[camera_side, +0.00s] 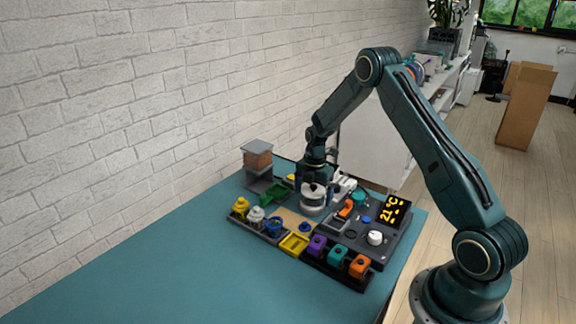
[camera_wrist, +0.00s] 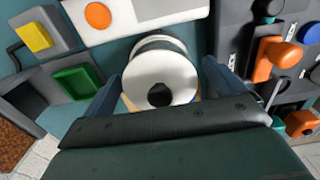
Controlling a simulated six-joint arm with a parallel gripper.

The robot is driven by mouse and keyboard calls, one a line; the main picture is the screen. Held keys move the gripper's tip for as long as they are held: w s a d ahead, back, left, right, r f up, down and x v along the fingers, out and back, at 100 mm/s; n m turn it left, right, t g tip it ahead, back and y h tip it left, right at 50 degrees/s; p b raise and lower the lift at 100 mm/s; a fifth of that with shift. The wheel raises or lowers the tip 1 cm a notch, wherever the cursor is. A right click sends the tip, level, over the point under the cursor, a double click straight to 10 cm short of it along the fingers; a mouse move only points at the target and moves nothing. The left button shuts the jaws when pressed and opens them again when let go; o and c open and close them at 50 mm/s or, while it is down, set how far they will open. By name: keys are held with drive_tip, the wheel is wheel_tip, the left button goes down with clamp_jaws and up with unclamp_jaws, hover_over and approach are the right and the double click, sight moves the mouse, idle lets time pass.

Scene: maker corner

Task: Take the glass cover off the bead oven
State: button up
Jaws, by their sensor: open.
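The bead oven (camera_side: 312,208) is a pale round unit with a grey base, near the middle of the workstation in the side view. In the wrist view a round white top with a dark knob (camera_wrist: 160,94) shows, and a clear rim behind it looks like the glass cover (camera_wrist: 161,44). I cannot clearly tell cover from oven body. My gripper (camera_side: 315,186) points down just above the oven. In the wrist view its two fingers are apart, one on each side of the round top. Contact with the cover is not visible. My wrist hides the near side.
A green tray (camera_wrist: 78,81) and a yellow block (camera_wrist: 34,37) are left of the oven. A dark panel with an orange lever (camera_side: 346,209) and a display (camera_side: 393,211) stands to its right. Several coloured pots line the front. The table's left front is clear.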

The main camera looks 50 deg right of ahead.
sight(314, 185)
drive_tip(key=c, duration=1.1)
drive_tip(key=shift+o, duration=0.2)
drive_tip(key=shift+r, duration=0.2)
wheel_tip(314, 185, up, 20)
drive_tip(key=shift+f, duration=0.15)
